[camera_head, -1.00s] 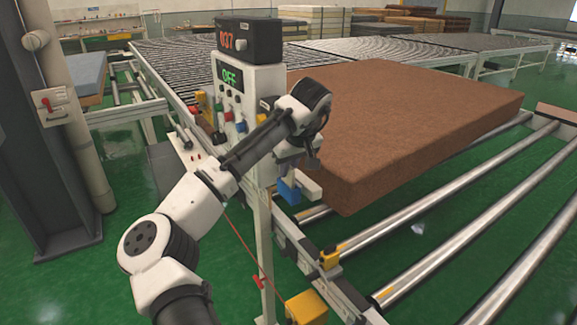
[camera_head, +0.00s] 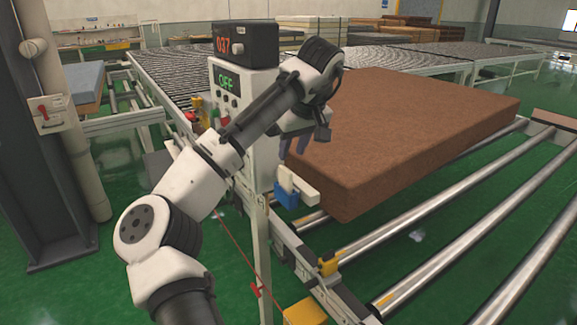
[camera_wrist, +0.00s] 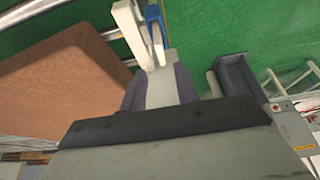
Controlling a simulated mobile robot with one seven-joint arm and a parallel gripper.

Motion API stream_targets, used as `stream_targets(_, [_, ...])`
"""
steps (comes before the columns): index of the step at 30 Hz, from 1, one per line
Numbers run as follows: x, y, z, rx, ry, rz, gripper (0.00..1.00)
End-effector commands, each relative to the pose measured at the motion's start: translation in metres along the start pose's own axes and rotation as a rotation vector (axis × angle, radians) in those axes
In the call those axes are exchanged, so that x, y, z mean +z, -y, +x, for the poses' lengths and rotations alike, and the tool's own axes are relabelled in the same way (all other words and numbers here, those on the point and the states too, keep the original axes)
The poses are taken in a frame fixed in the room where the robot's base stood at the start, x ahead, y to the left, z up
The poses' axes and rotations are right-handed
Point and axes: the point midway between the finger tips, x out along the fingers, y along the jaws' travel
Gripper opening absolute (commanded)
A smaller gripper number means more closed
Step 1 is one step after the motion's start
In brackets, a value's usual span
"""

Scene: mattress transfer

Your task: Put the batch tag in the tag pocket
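The blue tag pocket (camera_head: 286,195) hangs at the near edge of the roller frame, below the control box. A cream-white upright piece, apparently the batch tag (camera_head: 285,178), stands with its lower part in or against the pocket; the exact fit is hard to tell. My gripper (camera_head: 292,152) points down just above it, its two fingers apart and nothing visible held. In the wrist view, the fingers (camera_wrist: 160,88) show apart with a pale grey surface between them. Beyond the tips are the blue pocket (camera_wrist: 154,20) and white pieces.
A white block (camera_head: 303,190) sits right beside the pocket. The control box (camera_head: 247,90) with buttons and displays stands left of my gripper. A brown mattress (camera_head: 410,125) lies on rollers to the right. Yellow blocks (camera_head: 328,267) sit along the frame.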

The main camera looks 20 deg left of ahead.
Motion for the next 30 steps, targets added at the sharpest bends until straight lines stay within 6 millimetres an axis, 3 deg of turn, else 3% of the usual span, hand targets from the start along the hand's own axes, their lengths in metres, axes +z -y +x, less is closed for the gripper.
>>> stream_targets(7, [-0.001,0.000,-0.031,-0.001,-0.002,-0.001,0.31])
stream_targets(17, [0.000,0.000,-0.038,0.001,0.001,0.000,0.31])
stream_targets(20, [0.002,-0.009,-0.038,0.044,-0.010,0.022,0.31])
stream_targets(23, [0.005,-0.038,-0.044,0.200,-0.060,0.097,0.31])
stream_targets(26, [0.008,-0.079,-0.069,0.479,-0.175,0.199,0.31])
stream_targets(28, [0.005,-0.101,-0.101,0.705,-0.304,0.255,0.31])
stream_targets(30, [-0.002,-0.107,-0.139,0.915,-0.463,0.278,0.31])
